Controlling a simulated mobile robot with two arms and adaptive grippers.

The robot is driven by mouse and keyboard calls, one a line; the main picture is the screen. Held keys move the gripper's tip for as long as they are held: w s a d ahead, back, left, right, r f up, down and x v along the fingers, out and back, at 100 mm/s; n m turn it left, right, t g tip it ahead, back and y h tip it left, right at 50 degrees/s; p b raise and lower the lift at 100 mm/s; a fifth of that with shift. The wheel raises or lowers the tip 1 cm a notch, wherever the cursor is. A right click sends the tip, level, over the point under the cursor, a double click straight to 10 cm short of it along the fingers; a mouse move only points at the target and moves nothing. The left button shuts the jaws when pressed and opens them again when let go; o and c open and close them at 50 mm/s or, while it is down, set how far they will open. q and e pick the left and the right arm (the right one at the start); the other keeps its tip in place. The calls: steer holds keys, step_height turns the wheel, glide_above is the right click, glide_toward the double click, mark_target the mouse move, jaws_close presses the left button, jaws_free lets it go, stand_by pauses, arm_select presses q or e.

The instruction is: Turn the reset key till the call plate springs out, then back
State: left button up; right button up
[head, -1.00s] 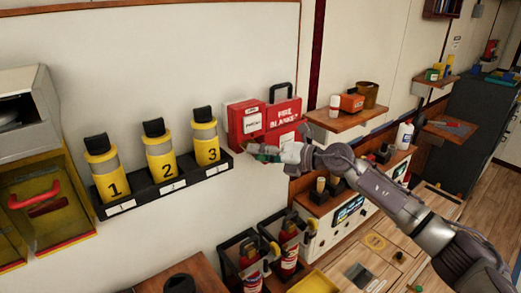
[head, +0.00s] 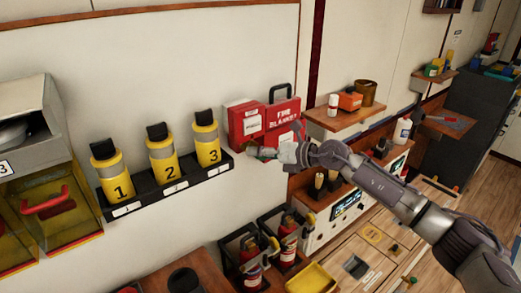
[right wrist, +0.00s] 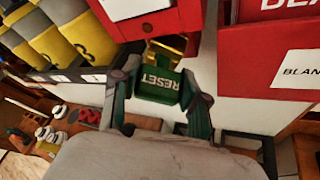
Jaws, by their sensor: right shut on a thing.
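The red call box (head: 246,127) hangs on the wall, with a white plate (head: 252,124) on its front. In the right wrist view the box's red lower part (right wrist: 176,22) and the white plate (right wrist: 148,27) are at the top. The green key tag marked RESET (right wrist: 158,84) has a gold part (right wrist: 168,47) reaching to the box's underside. My right gripper (head: 266,153) is just below the box. In the right wrist view its fingers (right wrist: 160,88) are shut on the green tag, one on each side. I cannot tell whether the plate stands out. My left gripper is out of view.
The red fire blanket case (head: 283,118) hangs close right of the box. A black rack (head: 168,186) with yellow numbered canisters is to the left. A wooden shelf (head: 343,120) and a panel (head: 346,207) are to the right. Fire extinguishers (head: 287,243) stand below.

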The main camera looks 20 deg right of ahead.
steer(key=shift+r+n+h+p, duration=0.3)
steer(key=shift+n+h+p, duration=0.3)
steer(key=shift+p, duration=1.2)
steer(key=shift+w+n+h+p, duration=0.1)
steer(key=shift+n+h+p, duration=0.25)
steer(key=shift+n, duration=0.25)
steer(key=shift+n+h+b, duration=0.35)
steer(key=shift+n+h, duration=0.2)
steer(key=shift+n, duration=0.15)
steer(key=shift+n+h, duration=0.5)
steer(key=shift+d, duration=0.1)
steer(key=o, duration=1.2)
steer(key=shift+d, duration=0.1)
